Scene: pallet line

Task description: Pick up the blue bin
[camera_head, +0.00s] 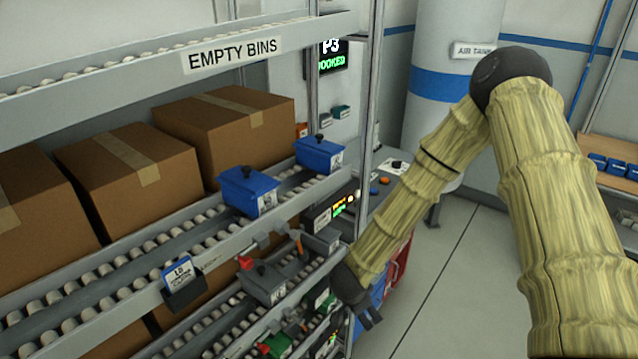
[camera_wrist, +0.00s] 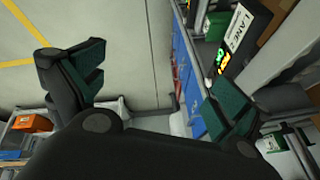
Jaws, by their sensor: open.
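Two small blue bins with dark knobs and white labels sit on the upper roller lane in the head view: a nearer blue bin (camera_head: 248,192) and a farther blue bin (camera_head: 320,154). My gripper (camera_head: 368,316) is low beside the right end of the rack, below and to the right of both bins. In the wrist view my gripper (camera_wrist: 152,90) has its two fingers spread wide with nothing between them. Which blue bin is meant, I cannot tell.
Brown cartons (camera_head: 128,180) fill the rack behind the lane. A grey bin (camera_head: 262,284) sits on a lower lane. More blue bins (camera_head: 616,166) stand on a shelf at the far right. An air tank (camera_head: 452,100) stands behind my arm. The floor (camera_head: 455,285) is clear.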

